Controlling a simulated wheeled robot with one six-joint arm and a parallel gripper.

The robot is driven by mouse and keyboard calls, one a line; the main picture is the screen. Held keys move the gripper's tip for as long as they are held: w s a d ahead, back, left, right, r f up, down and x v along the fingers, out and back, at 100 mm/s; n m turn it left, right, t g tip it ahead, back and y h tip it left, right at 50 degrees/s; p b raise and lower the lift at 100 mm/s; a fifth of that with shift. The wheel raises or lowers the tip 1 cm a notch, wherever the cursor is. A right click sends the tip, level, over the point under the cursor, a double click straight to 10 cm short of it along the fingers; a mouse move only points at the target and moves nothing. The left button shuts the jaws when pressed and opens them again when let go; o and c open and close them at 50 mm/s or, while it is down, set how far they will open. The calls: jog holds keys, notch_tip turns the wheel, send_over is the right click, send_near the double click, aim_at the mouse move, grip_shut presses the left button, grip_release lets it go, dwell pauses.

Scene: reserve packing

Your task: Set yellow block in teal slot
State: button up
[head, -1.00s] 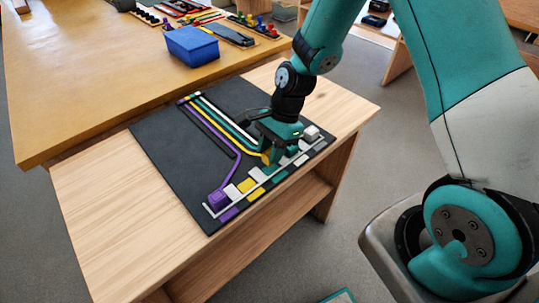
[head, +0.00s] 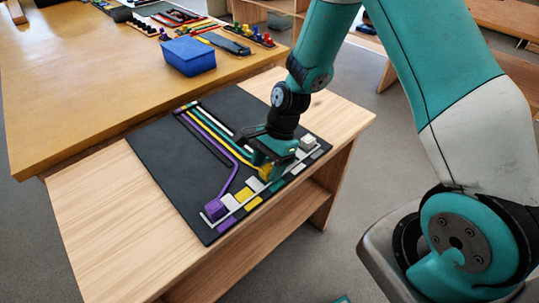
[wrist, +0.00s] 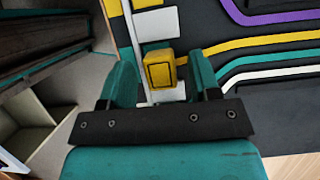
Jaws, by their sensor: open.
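The yellow block (wrist: 160,70) stands at the end of the yellow line on the dark board (head: 185,165), over the white rail. It also shows in the head view (head: 264,172), partly hidden by my gripper. My gripper (head: 266,160) is low over the board, its fingers open on both sides of the block. In the wrist view my gripper (wrist: 163,78) has visible gaps between each finger and the block. A teal patch (head: 277,186) lies on the near side of the rail, in front of my gripper. Whether the teal slot itself is hidden there, I cannot tell.
A purple block (head: 213,209) stands at the rail's left end and a white block (head: 307,142) at its right end. White and yellow patches lie along the rail. A blue bin (head: 188,56) is on the larger table behind. Bare wood lies left of the board.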

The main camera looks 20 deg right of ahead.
jog(key=b+v, duration=0.1)
jog(key=v, duration=1.1)
jog(key=s+a+r+n, duration=0.4)
jog(key=s+r+n, duration=0.2)
jog(key=s+n, duration=0.4)
jog(key=s+a+r+n+t, duration=0.1)
jog(key=s+a+r+n, duration=0.4)
jog(key=s+n, duration=0.5)
notch_tip(320, 180, up, 2)
jog(key=shift+r+n, duration=0.1)
jog(key=shift+n, duration=0.7)
